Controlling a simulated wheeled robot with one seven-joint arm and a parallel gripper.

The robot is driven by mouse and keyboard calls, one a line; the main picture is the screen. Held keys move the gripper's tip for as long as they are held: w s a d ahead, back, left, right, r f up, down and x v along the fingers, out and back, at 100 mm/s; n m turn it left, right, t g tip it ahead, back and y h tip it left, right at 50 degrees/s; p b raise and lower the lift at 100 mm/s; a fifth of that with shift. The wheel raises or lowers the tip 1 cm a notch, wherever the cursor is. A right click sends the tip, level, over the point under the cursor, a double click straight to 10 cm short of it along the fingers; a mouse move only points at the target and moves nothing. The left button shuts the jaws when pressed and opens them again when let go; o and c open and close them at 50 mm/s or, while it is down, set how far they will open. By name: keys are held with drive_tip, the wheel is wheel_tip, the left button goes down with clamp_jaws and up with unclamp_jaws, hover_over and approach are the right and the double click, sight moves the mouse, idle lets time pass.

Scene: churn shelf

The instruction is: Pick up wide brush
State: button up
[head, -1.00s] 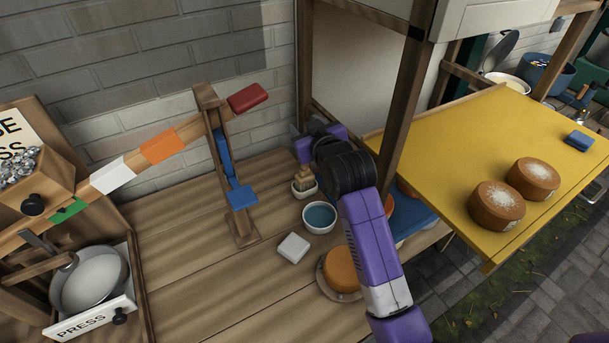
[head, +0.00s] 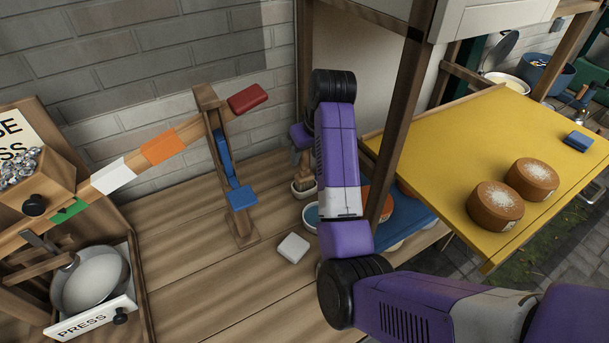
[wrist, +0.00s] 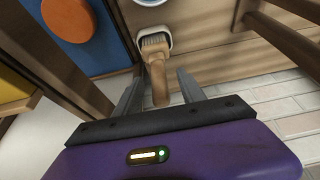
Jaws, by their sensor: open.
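The wide brush (wrist: 155,62) stands in a small white holder (wrist: 166,31), with its bristles in the holder and its wooden handle pointing toward my gripper in the wrist view. My gripper (wrist: 158,82) is open, with one finger on each side of the handle and a gap visible to the right finger. In the head view the brush (head: 306,171) shows only in part, and its white holder (head: 303,191) stands on the wooden bench near the wall. My arm hides much of the gripper there.
A blue bowl (head: 311,216) stands just in front of the holder, partly behind my arm. A wooden post (head: 402,120) rises to the right. A white block (head: 293,248) lies on the bench. A balance beam (head: 158,146) stands to the left, with clear bench between.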

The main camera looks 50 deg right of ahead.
sight(302, 162)
drive_tip(key=shift+p+x, duration=0.45)
drive_tip(key=shift+x, duration=2.2)
drive_tip(key=shift+d, duration=0.1)
clamp_jaws()
